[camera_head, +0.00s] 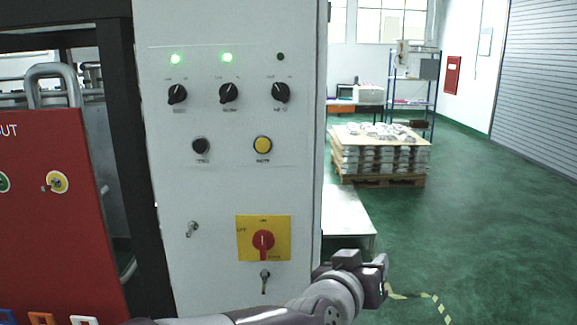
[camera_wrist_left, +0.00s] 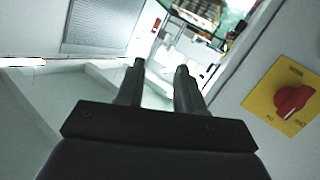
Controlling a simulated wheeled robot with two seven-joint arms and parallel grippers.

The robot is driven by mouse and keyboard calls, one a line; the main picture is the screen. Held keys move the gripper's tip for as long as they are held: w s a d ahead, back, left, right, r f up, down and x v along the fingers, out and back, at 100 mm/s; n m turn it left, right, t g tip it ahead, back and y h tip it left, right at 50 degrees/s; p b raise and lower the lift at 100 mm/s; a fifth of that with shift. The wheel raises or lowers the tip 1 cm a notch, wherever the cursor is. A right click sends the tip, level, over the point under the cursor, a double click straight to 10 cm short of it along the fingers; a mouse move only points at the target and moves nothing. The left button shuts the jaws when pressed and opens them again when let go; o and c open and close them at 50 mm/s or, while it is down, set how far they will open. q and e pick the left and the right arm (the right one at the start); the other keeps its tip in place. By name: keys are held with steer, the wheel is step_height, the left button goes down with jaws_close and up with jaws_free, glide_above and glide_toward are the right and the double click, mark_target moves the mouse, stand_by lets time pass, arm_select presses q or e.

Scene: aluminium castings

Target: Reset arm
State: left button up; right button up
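My left arm comes in along the bottom of the head view, with its gripper (camera_head: 376,279) in front of the lower right edge of a white control cabinet (camera_head: 225,195). In the left wrist view the two fingers of this gripper (camera_wrist_left: 160,70) stand apart with nothing between them. The red rotary switch (camera_head: 263,241) on its yellow plate (camera_head: 281,225) is just up and left of the gripper. In the wrist view the red switch (camera_wrist_left: 293,101) lies to the right of the fingers, apart from them. My right gripper is in neither view.
A red panel (camera_head: 50,225) stands at the left. A pallet of castings (camera_head: 380,155) and a blue shelf (camera_head: 413,85) stand behind. Green floor (camera_head: 480,200) is open at right.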

arm_select(q)
steer(key=s+a+f+g+y, duration=0.35)
steer(key=a+f, duration=0.45)
steer(key=f, duration=0.3)
steer(key=s+a+f+g+y, duration=0.2)
steer(key=s+a+f+g, duration=0.2)
steer(key=a+f, duration=0.5)
steer(key=s+a+f+n+g+y, duration=0.1)
steer(key=s+a+f+g, duration=0.1)
steer(key=s+a+f, duration=0.2)
steer(key=s+a+f+n+g+y, duration=0.2)
steer(key=s+a+f, duration=0.1)
steer(key=a, duration=0.7)
steer(key=shift+s+a+f, duration=0.35)
steer(key=shift+s+a, duration=0.05)
steer(key=shift+s, duration=0.25)
steer(key=shift+o, duration=0.2)
